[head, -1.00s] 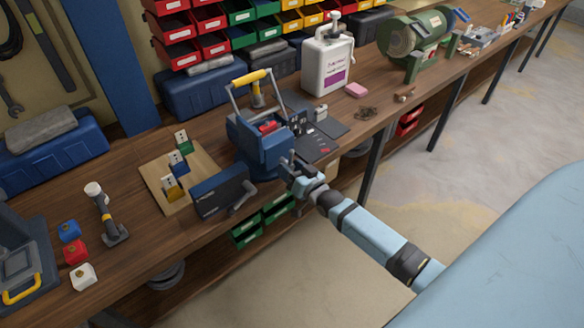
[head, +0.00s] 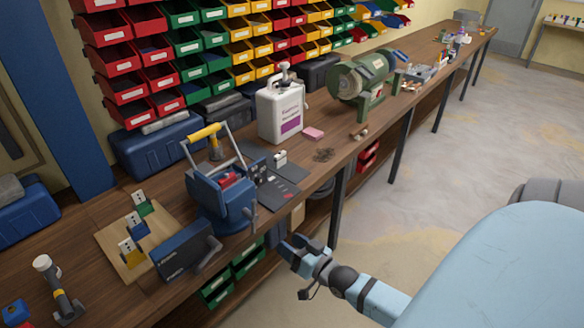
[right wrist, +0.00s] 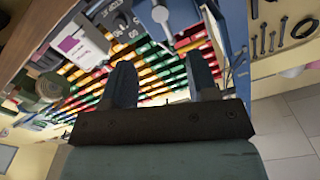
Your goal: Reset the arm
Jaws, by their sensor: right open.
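My right arm comes in from the lower right in the head view. Its gripper (head: 291,247) hangs in the air just off the front edge of the wooden workbench (head: 165,210), beside the blue tool carrier (head: 224,200). In the right wrist view the two dark fingers of the gripper (right wrist: 162,85) stand apart with nothing held between them. My left gripper does not show.
A dark blue case (head: 185,252) lies at the bench's front edge. A white jug (head: 281,112) and a green bench grinder (head: 361,80) stand farther back. Green drawers (head: 219,286) sit below the bench. The floor (head: 425,190) right of the bench is open.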

